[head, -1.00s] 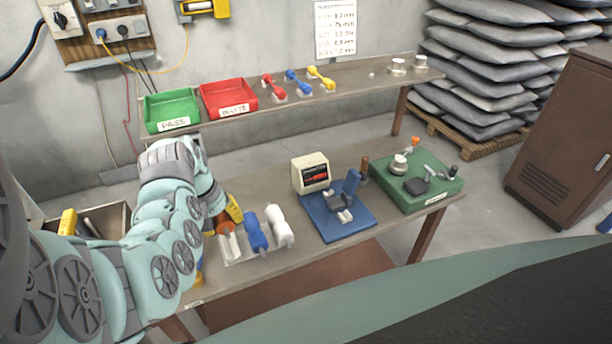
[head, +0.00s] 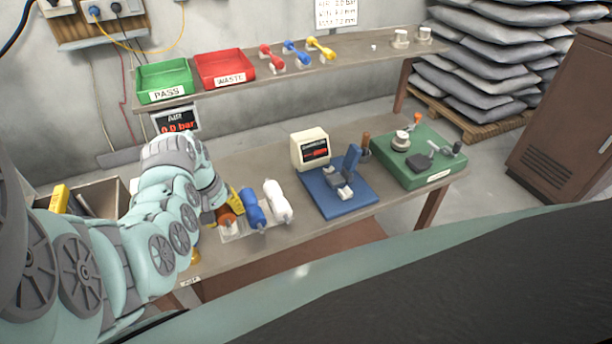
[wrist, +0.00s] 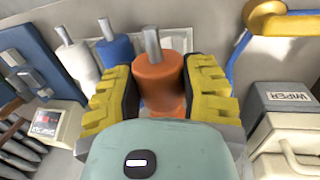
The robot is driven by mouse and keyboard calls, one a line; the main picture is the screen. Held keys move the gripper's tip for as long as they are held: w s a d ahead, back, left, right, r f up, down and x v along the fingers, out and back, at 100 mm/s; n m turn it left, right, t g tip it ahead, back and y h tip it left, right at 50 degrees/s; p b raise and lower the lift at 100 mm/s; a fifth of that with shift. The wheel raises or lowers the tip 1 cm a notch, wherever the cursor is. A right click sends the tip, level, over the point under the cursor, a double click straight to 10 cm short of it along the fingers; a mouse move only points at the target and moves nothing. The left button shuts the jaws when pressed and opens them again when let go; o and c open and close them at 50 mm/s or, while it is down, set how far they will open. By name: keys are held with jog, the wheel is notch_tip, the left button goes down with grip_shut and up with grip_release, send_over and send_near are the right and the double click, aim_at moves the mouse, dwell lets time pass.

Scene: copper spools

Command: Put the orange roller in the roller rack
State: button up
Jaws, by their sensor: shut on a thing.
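The orange roller (wrist: 158,78) stands between the yellow pads of my gripper (wrist: 160,92) in the wrist view, with its metal pin pointing away from the palm. My gripper is shut on it. In the head view the orange roller (head: 227,215) shows partly at my gripper (head: 232,208), over the left end of the pale roller rack (head: 232,235). The blue roller (head: 254,208) and the white roller (head: 277,201) lie in the rack to its right. Whether the orange roller touches the rack is hidden by my gripper.
A blue fixture (head: 350,200) and a small display box (head: 310,150) stand right of the rack. A green board (head: 420,165) is farther right.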

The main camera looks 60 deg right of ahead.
aim_at(231, 234)
jog(key=shift+f+b, duration=1.65)
jog(key=shift+f, duration=0.8)
jog(key=shift+f, duration=0.15)
jog(key=o, duration=1.3)
jog(key=shift+w+a+r, duration=0.15)
jog(key=shift+a+r, duration=0.05)
jog(key=shift+r, duration=1.05)
jog(key=shift+w+a+r, duration=0.1)
jog(key=shift+a+r, duration=0.1)
jog(key=shift+r, duration=1)
jog(key=shift+w+a+r, duration=0.15)
jog(key=shift+a+r, duration=0.05)
jog(key=shift+r, duration=1.05)
